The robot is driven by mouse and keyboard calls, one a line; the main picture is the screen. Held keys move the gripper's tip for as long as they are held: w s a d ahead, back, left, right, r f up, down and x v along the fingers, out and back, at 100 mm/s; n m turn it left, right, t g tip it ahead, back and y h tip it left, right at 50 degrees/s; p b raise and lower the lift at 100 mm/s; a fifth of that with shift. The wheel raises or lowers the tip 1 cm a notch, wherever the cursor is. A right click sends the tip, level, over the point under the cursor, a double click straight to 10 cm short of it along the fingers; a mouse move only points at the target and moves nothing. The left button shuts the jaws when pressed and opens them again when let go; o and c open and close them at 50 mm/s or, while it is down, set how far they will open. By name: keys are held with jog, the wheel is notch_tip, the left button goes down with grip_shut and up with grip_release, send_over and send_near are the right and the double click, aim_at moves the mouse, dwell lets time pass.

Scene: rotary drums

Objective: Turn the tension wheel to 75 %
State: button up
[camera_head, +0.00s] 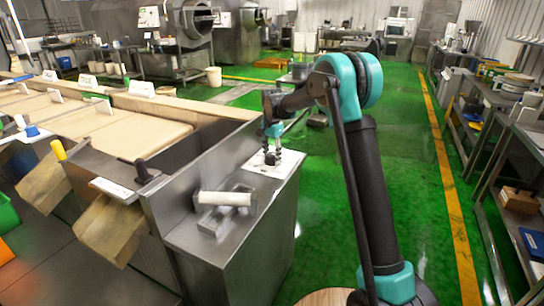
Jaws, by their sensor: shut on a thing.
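A white plate (287,163) with small dark marks lies on the far end of the steel cabinet top, in the middle of the head view. My gripper (272,151) points down over this plate and is shut on a small dark knob-like part there, which I take to be the tension wheel (272,159). The fingers and wrist cover most of the wheel. Its pointer and the scale value cannot be read at this size.
A white roller (225,198) on a metal bracket stands on the near part of the cabinet top (192,238). Left of it is a conveyor with beige belts (155,137) and a black-handled lever (143,170). Green floor (410,185) is open at right, before steel shelving (505,150).

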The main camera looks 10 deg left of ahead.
aim_at(272, 154)
jog(key=shift+m, duration=0.3)
jog(key=o, duration=1.2)
jog(key=shift+c, duration=0.2)
jog(key=shift+r, duration=0.15)
notch_tip(272, 154, up, 12)
